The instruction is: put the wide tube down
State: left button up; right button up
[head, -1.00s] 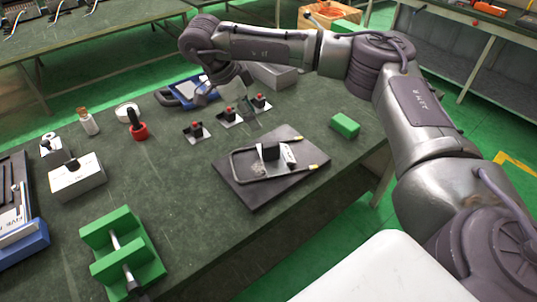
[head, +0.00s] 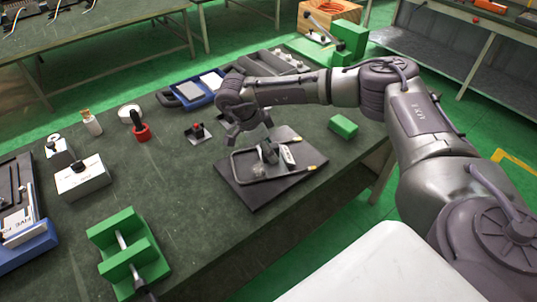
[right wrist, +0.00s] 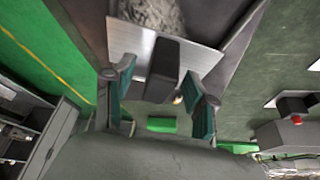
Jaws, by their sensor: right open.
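A wide U-shaped grey tube (head: 240,165) with brass-coloured ends lies on a dark flat plate (head: 250,198) on the bench. A small dark block (head: 270,155) and a white label stand within the U. The left gripper is out of view.
A green block (head: 343,125) lies right of the plate, near the bench edge. A green fixture (head: 128,248) is at front left.

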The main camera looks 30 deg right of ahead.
grip_shut()
jog(key=shift+r, duration=0.1)
jog(key=shift+w, duration=0.1)
dwell(0.3)
